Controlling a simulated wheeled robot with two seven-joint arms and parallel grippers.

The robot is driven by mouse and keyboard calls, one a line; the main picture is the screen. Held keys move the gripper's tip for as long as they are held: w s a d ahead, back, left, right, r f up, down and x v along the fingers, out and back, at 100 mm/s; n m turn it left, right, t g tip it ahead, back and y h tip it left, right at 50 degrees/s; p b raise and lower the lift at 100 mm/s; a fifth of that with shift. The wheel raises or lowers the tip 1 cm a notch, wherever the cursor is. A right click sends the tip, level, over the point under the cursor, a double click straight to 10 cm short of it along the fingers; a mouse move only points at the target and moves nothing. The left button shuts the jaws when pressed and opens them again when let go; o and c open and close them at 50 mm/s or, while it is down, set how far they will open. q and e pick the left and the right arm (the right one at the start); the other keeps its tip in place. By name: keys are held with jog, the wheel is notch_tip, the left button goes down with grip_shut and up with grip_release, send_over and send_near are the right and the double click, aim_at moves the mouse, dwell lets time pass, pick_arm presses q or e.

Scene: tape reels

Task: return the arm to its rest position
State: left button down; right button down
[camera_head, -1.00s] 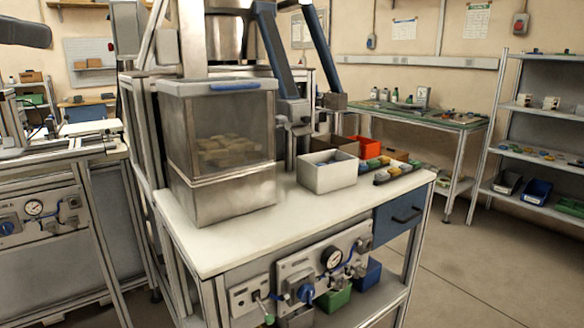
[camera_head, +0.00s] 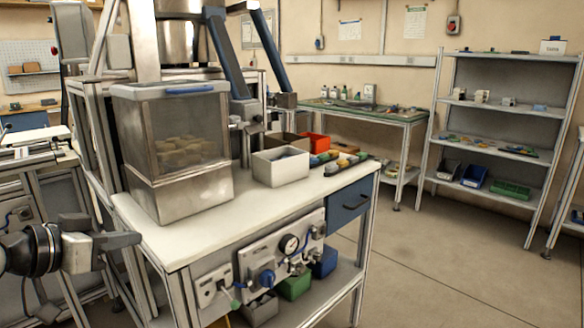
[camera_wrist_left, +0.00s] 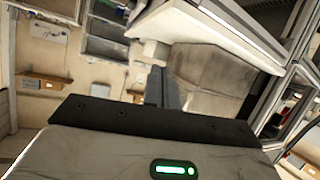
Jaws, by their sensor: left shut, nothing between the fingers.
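My left gripper (camera_head: 122,241) is at the left edge of the head view, in front of the workbench's left side. Its fingers are together with nothing between them, and they point to the right. In the left wrist view the closed fingers (camera_wrist_left: 164,88) stick out past the dark gripper body, with nothing held. The gripper looks apart from the bench, though its exact distance is hard to tell. Most of my left arm is outside the head view. My right gripper is not in view.
A white-topped workbench (camera_head: 215,222) carries a clear-fronted bin (camera_head: 180,140), a white box (camera_head: 281,166) and a red box (camera_head: 315,142). A grey shelf rack (camera_head: 500,107) stands at the right. The floor (camera_head: 440,250) between bench and rack is clear.

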pick_arm(q)
jog(key=s+d+f+n+y, duration=0.1)
jog(key=d+f, duration=0.1)
jog(key=f, duration=0.5)
jog(key=s+d+f, duration=0.2)
jog(key=f, duration=0.5)
jog(key=s+d+f+n+g+y, duration=0.1)
jog(key=s+d+f, duration=1.1)
jog(key=s+f, duration=0.2)
jog(key=shift+s+d+f+y+p, duration=0.25)
jog(key=shift+s+d+p, duration=0.2)
jog(key=shift+s, duration=0.55)
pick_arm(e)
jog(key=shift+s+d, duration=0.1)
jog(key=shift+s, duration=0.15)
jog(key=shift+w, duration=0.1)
